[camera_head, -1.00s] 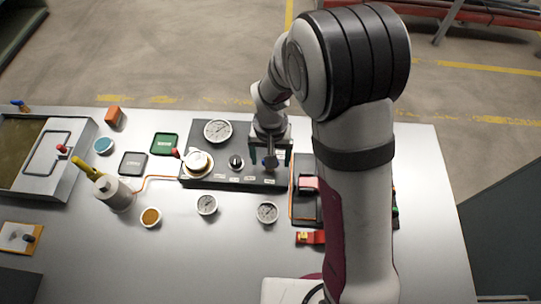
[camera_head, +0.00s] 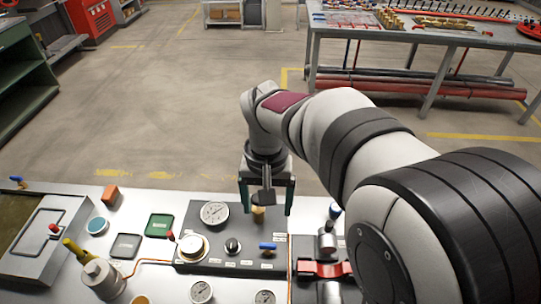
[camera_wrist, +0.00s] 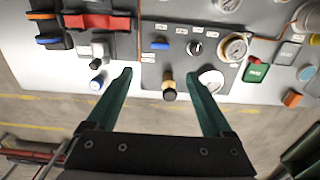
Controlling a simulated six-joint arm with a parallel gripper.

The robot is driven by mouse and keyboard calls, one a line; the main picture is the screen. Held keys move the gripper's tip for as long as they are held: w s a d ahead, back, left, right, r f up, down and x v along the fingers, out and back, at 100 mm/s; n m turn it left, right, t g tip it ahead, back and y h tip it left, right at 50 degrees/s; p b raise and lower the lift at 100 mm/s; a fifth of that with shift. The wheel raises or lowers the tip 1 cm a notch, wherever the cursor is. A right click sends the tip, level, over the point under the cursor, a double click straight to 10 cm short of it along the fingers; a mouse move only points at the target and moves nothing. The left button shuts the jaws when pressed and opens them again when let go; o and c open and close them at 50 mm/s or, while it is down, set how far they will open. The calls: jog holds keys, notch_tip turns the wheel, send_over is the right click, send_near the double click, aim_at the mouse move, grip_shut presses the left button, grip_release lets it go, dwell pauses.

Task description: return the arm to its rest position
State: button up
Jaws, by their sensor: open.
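My gripper (camera_head: 266,197) hangs above the back edge of the metal table (camera_head: 88,252), over the dark control panel (camera_head: 212,255). Its two green fingers are wide apart in the wrist view (camera_wrist: 168,95), with nothing between them. A brass fitting with a black end (camera_wrist: 169,88) on the panel shows below and between the fingers, apart from them. In the head view my arm reaches in from the right and covers the table's right part.
The panel carries a large gauge (camera_head: 214,213), a black knob (camera_head: 232,246) and a blue lever (camera_head: 268,246). A red clamp-like part (camera_head: 325,269) lies right of it. A yellow-handled nozzle (camera_head: 100,278) stands at left. Open floor lies behind the table.

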jog(key=s+d+m+y, duration=0.1)
jog(key=s+d, duration=0.3)
jog(key=s, duration=0.6)
jog(key=s+d+m, duration=0.4)
jog(key=s+d, duration=0.1)
jog(key=s, duration=0.5)
jog(key=shift+s+r+y, duration=0.3)
jog(key=shift+s+y, duration=0.05)
jog(key=shift+y, duration=0.05)
